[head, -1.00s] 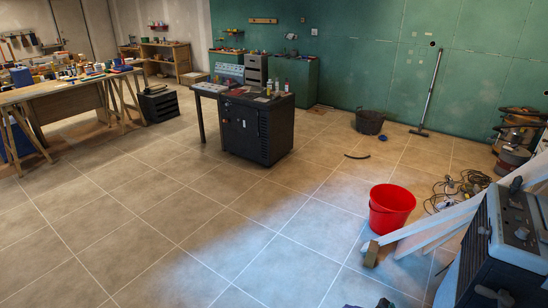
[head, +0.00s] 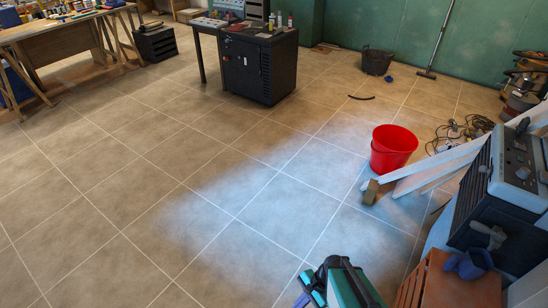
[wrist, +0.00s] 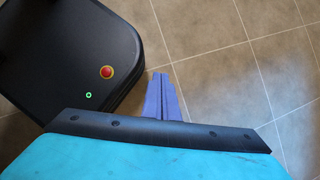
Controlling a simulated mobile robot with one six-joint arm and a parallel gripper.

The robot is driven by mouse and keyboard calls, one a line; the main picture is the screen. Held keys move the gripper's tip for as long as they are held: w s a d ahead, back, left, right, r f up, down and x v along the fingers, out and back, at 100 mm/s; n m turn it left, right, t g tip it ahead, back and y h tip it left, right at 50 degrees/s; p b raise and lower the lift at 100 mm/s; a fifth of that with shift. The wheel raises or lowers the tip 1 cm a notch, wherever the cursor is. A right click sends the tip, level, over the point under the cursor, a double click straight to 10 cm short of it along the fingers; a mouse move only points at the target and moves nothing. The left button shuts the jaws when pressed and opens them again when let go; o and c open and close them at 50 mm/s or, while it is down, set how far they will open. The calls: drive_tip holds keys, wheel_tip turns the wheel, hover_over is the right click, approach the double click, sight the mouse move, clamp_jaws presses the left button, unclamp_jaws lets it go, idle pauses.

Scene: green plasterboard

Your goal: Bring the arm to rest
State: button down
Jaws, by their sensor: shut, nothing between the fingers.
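My gripper shows in the wrist view (wrist: 160,76), with its two purple fingers together and nothing between them. It points down above bare tiled floor, beside my black base with its red button. In the head view, part of my arm, teal and black, shows at the bottom edge, right of centre. A bit of purple finger (head: 302,299) shows there, cut off by the frame edge. The gripper touches nothing that I can see.
A red bucket (head: 392,149) stands on the tiles right of centre. A black cabinet (head: 258,66) and a wooden workbench (head: 58,38) stand farther back. A reddish-brown crate (head: 446,284) and a dark machine (head: 505,190) are at the right. The middle floor is clear.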

drive_tip(key=s+d+f+n+g+h, duration=0.2)
drive_tip(key=s+d+n+h, duration=0.3)
drive_tip(key=n, duration=0.7)
drive_tip(key=s+d+g, duration=0.1)
drive_tip(key=s+d, duration=0.1)
drive_tip(key=d, duration=0.1)
drive_tip(key=shift+s+d+h, duration=0.2)
drive_tip(key=shift+d+h, duration=0.1)
drive_tip(key=shift+d, duration=0.1)
